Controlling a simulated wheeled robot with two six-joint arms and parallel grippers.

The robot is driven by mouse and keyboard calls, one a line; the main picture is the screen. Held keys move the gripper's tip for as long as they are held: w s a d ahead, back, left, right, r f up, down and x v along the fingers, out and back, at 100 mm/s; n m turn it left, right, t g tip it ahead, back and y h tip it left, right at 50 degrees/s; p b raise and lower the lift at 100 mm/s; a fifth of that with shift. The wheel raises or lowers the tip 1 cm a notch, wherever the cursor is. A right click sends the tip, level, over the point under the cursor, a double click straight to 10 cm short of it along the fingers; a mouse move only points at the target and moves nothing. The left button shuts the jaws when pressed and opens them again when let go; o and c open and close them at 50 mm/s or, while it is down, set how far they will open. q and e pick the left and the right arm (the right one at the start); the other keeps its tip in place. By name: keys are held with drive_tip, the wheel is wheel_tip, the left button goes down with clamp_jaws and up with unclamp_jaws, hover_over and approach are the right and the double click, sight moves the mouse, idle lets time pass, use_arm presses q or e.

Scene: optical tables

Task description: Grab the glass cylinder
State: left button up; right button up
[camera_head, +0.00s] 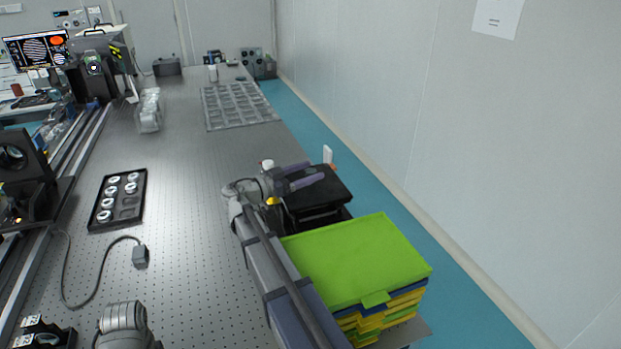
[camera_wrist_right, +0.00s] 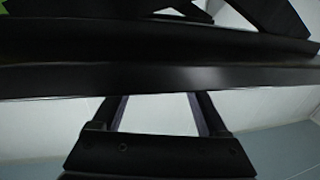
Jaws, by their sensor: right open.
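No thing in view can be told for certain as the glass cylinder. Several small round pieces with pale, shiny tops (camera_head: 110,192) sit in a black tray (camera_head: 93,222) on the left part of the table, and a small whitish upright cylinder (camera_head: 213,73) stands far back. My right gripper (camera_head: 316,171) is at the table's right side, by a black box-like object (camera_head: 325,190), well away from both. In the right wrist view its two fingers (camera_wrist_right: 157,98) are apart with nothing between them, and a wide black edge crosses beyond them. My left gripper is not in view.
Stacked coloured trays with a green top (camera_head: 355,260) stand at the right edge. A grey compartment tray (camera_head: 238,105) lies farther back. A cable with a grey connector (camera_head: 139,255) lies near the black tray. Optical instruments line the left. The table's middle (camera_head: 185,190) is clear.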

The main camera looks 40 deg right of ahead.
drive_tip(key=d, duration=0.4)
drive_tip(key=shift+d+f, duration=0.1)
drive_tip(key=shift+d, duration=0.05)
clamp_jaws()
idle(0.4)
